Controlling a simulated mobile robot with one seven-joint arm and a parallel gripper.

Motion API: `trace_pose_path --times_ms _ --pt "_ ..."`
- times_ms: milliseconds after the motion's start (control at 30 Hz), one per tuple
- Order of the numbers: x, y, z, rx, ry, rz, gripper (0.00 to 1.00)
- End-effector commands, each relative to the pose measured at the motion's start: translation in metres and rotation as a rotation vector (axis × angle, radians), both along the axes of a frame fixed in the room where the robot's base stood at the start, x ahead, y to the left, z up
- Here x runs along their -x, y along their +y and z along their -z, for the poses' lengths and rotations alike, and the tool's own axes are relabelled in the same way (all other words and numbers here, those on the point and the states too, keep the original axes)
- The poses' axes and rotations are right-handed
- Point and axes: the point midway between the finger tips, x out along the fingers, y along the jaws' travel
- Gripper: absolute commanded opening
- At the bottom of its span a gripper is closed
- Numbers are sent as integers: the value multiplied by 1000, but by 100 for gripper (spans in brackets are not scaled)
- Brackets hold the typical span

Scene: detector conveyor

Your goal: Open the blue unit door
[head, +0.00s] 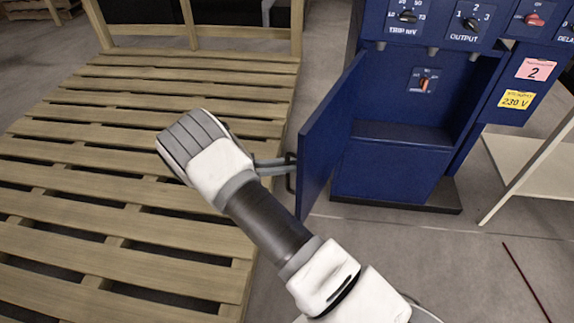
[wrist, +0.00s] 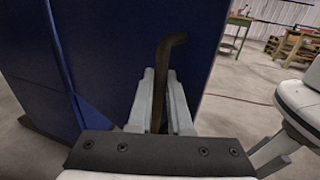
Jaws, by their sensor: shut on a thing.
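The blue unit (head: 400,165) stands at the upper right of the head view. Its blue door (head: 327,142) is swung well open to the left, and the inside of the compartment shows, with a small switch (head: 425,81) on its back wall. The dark door handle (head: 291,172) is on the door's outer face, near its free edge. My gripper (head: 284,163) reaches the handle from the left. In the wrist view the two fingers (wrist: 162,100) close around the dark bent handle bar (wrist: 168,50), against the blue door (wrist: 115,40).
A wooden pallet (head: 120,180) fills the left side, beside and under my arm. A pale stand (head: 535,160) is right of the unit. Grey floor is free in front of the unit. A green table (wrist: 238,22) and wooden shelving (wrist: 292,45) stand farther back.

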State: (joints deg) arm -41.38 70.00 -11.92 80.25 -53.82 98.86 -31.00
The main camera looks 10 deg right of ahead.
Motion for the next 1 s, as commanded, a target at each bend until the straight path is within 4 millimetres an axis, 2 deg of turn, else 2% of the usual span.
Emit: trace_pose_path --times_ms 67,100,233,700,867,1000 --pt "-4 -5 -2 4 -7 -2 0" --pt "-4 -5 -2 4 -7 -2 24" --pt "-3 -3 -1 3 -5 -2 47" --pt "-1 2 -1 2 -2 -2 47" --pt "-1 22 -1 0 -4 -4 47" --pt "0 49 -1 1 -4 -6 47"
